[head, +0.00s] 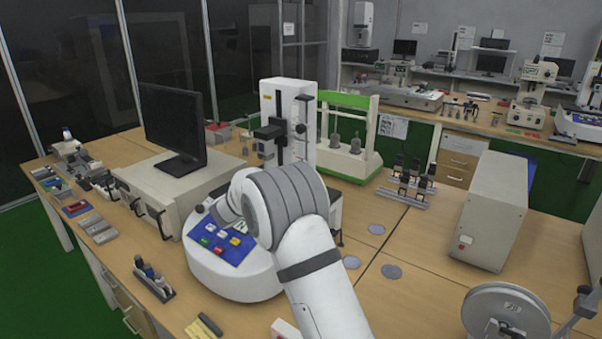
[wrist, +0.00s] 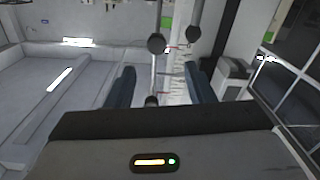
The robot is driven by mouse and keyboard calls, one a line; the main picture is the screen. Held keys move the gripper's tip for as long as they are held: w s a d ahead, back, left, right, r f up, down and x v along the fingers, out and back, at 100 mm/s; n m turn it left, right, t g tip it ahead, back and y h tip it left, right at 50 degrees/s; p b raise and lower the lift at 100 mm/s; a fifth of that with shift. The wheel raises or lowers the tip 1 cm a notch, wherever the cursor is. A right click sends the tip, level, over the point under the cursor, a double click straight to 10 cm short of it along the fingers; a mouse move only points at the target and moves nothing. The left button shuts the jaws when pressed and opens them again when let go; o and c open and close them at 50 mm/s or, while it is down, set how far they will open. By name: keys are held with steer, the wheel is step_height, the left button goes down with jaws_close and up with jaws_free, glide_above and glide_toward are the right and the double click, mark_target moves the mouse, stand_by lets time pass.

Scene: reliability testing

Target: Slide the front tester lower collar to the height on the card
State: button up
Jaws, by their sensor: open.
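The front tester (head: 284,118) stands on the bench in the head view, with a tall white column and a rounded base with a blue button panel. Dark knobs show on the column's right side. In the wrist view a thin upright rod carries a dark round collar (wrist: 156,43) and a smaller dark piece (wrist: 152,100) lower down. I cannot tell surely which is the lower collar. A pale scale (wrist: 180,80) with red marks lies behind. My gripper (wrist: 158,87) is open, its dark blue fingers apart on either side of the rod. My arm hides the gripper in the head view. I cannot make out the card.
A monitor (head: 172,125) on a beige unit stands left of the tester. A green-framed balance (head: 347,135) stands behind it to the right. A large beige box (head: 490,210) and a grey reel (head: 507,315) stand at right. Bench between is mostly clear.

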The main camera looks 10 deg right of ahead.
steer(key=p+x, duration=0.1)
steer(key=x, duration=0.6)
steer(key=shift+d+f+p, duration=0.25)
steer(key=shift+d+p, duration=0.05)
steer(key=shift+d, duration=0.1)
steer(key=shift+w, duration=0.1)
steer(key=shift+c, duration=0.3)
jaws_close()
